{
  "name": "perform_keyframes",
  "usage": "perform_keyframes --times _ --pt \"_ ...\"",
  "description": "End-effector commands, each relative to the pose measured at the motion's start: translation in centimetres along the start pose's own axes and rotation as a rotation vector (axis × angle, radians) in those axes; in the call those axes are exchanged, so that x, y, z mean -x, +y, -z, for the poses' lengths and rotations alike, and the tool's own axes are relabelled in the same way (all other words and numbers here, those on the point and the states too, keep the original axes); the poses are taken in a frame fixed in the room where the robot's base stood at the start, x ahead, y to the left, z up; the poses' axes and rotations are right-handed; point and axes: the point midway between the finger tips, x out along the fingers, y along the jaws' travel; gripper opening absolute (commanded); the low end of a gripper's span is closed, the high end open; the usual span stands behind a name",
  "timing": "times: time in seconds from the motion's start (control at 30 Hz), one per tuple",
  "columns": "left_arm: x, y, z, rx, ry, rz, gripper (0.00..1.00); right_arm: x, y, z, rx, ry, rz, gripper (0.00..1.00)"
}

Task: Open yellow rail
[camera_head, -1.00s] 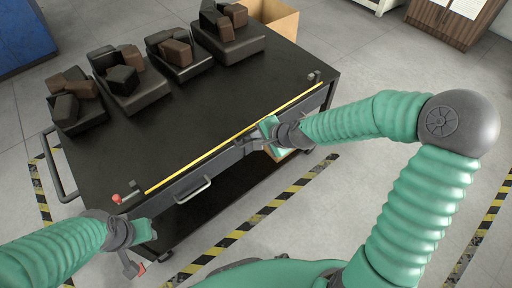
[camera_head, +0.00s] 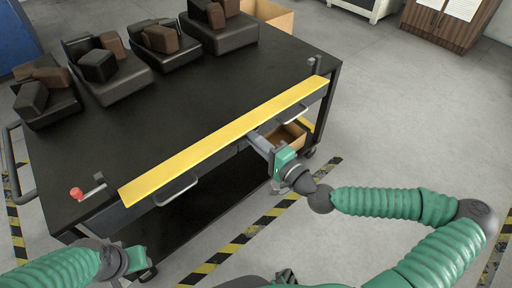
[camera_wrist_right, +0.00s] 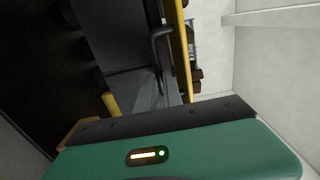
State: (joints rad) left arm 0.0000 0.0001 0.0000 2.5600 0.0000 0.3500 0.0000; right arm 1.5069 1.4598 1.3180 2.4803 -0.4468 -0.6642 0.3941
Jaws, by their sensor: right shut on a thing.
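The yellow rail (camera_head: 195,150) runs along the front edge of the black table and shows as a broad flat strip. It also shows edge-on in the right wrist view (camera_wrist_right: 181,50). My left gripper (camera_head: 134,262) hangs low in front of the table's left corner, apart from the rail. Its fingers do not show clearly.
The black table (camera_head: 150,125) carries several dark trays (camera_head: 125,83) with brown and black blocks at the back. A red knob (camera_head: 76,193) stands near the rail's left end. Drawer handles (camera_head: 176,190) lie below the rail. A box with an open top (camera_head: 285,137) sits below, beside my right gripper.

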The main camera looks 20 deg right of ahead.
Motion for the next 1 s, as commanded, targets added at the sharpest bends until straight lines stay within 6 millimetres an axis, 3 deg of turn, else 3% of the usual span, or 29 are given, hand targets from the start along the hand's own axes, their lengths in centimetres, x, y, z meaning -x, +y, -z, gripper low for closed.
perform_keyframes --times 0.03,0.23,0.83,0.87,1.0 --pt "-1.4 0.0 -0.3 0.0 0.0 0.0 0.36 -0.1 1.0 0.4 -0.004 0.01 0.025 0.0" --pt "-2.9 0.0 -0.7 0.0 0.0 0.0 0.36 -0.3 1.3 0.4 -0.003 0.009 0.099 0.0" --pt "-3.4 0.0 -0.8 0.0 0.0 0.0 0.36 -0.4 1.1 0.4 0.0 0.009 0.134 0.0" --pt "-3.4 0.0 -0.8 0.0 0.0 0.0 0.36 -0.4 1.1 0.4 0.0 0.009 0.134 0.15" --pt "-3.4 0.0 -0.8 0.0 0.0 0.0 0.36 -0.4 1.1 0.3 0.0 0.006 0.134 0.33"
